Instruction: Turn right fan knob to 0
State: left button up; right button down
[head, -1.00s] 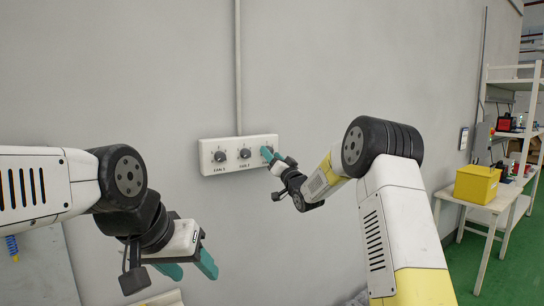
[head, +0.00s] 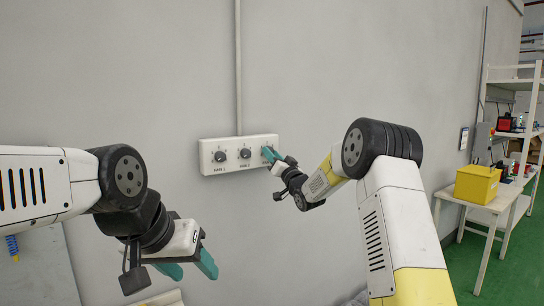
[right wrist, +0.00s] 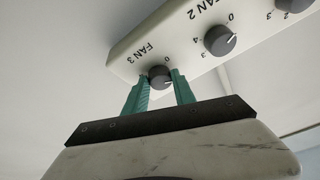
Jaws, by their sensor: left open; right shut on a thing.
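The white control panel (head: 208,160) on the grey wall carries three dark round knobs. The left knob (head: 220,156) and middle knob (head: 245,153) are uncovered. In the right wrist view, the right fan knob (right wrist: 159,77), labelled FAN 3, sits between the teal fingertips of my right gripper (right wrist: 160,79), which is shut on it. A light mark on this knob shows near the right finger; its exact setting is hard to read. In the head view my right gripper (head: 270,155) covers that knob. My left gripper (head: 192,269) is open and empty, low and left of the panel.
A grey conduit (head: 238,70) runs up the wall from the panel. At the far right stand a white table with a yellow bin (head: 477,184) and shelving. The wall around the panel is clear.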

jog(key=n+g+y, duration=0.1)
jog(key=n, duration=0.4)
jog(key=n+g+y, duration=0.2)
jog(key=n, duration=0.3)
jog(key=n+g+y, duration=0.2)
jog(key=n, duration=0.3)
jog(key=shift+w+d+r+n, duration=0.1)
jog(key=shift+w+d+n, duration=0.15)
jog(key=shift+d+n, duration=0.15)
jog(key=c, duration=1)
grip_release()
jog(key=shift+c, duration=0.2)
jog(key=v, duration=0.7)
jog(key=shift+s+d, duration=0.3)
